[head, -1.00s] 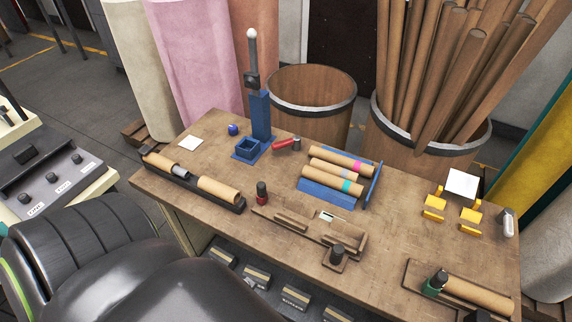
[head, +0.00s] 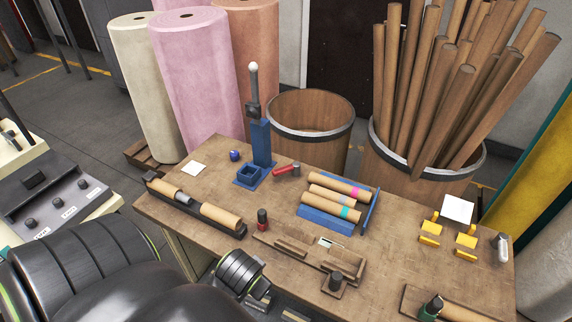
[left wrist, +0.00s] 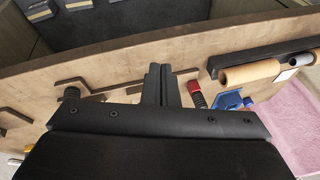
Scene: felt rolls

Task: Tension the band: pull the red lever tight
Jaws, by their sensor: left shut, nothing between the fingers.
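A red-handled piece (head: 286,170) with a grey end lies on the table beside the blue stand (head: 261,143); it looks like the lever. A ribbed red and black piece (left wrist: 197,95) shows just right of my left gripper's fingers in the left wrist view. My left gripper (left wrist: 160,85) is shut and empty, over the table near its front edge. Its fingertips do not show in the head view. No band can be made out. My right gripper is not in view.
A black trough (head: 196,209) with a tan roll lies at the table's left. A blue rack (head: 327,218) holds several rolls at centre. Yellow brackets (head: 430,228) and a green-capped tool (head: 431,306) are at the right. Barrels (head: 310,128) stand behind.

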